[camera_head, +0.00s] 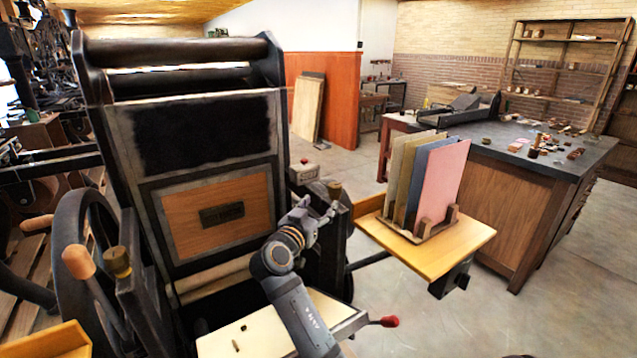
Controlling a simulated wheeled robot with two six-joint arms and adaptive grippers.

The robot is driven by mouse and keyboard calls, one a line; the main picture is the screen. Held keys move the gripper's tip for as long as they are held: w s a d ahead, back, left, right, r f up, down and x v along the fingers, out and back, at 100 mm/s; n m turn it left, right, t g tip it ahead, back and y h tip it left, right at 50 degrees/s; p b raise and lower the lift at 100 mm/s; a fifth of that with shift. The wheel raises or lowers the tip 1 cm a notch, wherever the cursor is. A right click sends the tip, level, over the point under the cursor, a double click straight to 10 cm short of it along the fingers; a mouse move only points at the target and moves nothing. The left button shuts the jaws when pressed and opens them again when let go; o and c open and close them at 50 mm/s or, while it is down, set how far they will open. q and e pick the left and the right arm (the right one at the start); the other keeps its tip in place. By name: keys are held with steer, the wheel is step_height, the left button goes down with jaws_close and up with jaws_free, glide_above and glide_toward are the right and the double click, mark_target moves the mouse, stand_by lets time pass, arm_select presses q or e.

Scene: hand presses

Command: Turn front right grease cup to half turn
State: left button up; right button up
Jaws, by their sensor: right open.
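A brass grease cup (334,190) stands on the right side of the press (277,180), near its front. A second brass grease cup (117,262) sits on the press's left side. My right gripper (321,207) is open, just left of and slightly below the right cup in the picture. Its fingers point toward that cup. I cannot tell whether a finger touches it. The cup's lower part is partly hidden behind the gripper. My left gripper is not in view.
A wooden shelf (470,246) with a rack of coloured boards (443,185) stands close to the right. A red-knobbed lever (389,321) sticks out below. A wooden-handled lever (78,262) and flywheel are at left. Floor is open at lower right.

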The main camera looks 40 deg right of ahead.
mark_target(333, 190)
steer(key=p+x, duration=0.1)
steer(key=x, duration=0.5)
steer(key=s+p+x, duration=0.1)
steer(key=x, duration=0.2)
steer(key=shift+d+r+p, duration=0.2)
steer(key=shift+r+p, duration=0.15)
steer(key=shift+r, duration=0.05)
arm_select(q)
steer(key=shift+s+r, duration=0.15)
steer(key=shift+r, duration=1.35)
arm_select(e)
steer(key=shift+w+d+f, duration=0.2)
steer(key=shift+w+d, duration=0.1)
steer(key=shift+d, duration=0.15)
steer(key=shift+c, duration=0.2)
